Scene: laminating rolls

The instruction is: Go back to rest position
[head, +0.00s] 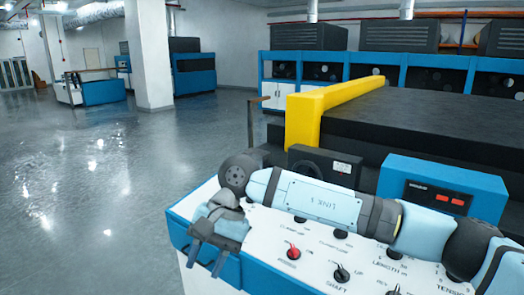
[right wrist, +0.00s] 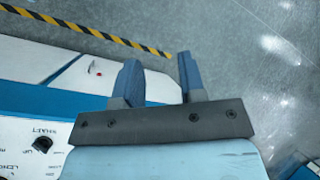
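My right arm reaches across a white control panel (head: 262,262) with a blue edge, from the right side of the head view. My right gripper (head: 205,262) is at the panel's left end, pointing down. In the right wrist view its two blue fingers (right wrist: 160,80) stand apart with nothing between them, so it is open and empty. A red knob (head: 293,252) and several black knobs are on the panel, right of the gripper and apart from it. My left gripper is not in view.
Behind the panel stand a blue control box (head: 440,185) and a dark machine bed with a yellow guard (head: 305,115). A white pillar (head: 149,55) stands farther back. Open grey floor (head: 80,190) lies to the left. The wrist view shows yellow-black floor tape (right wrist: 90,30).

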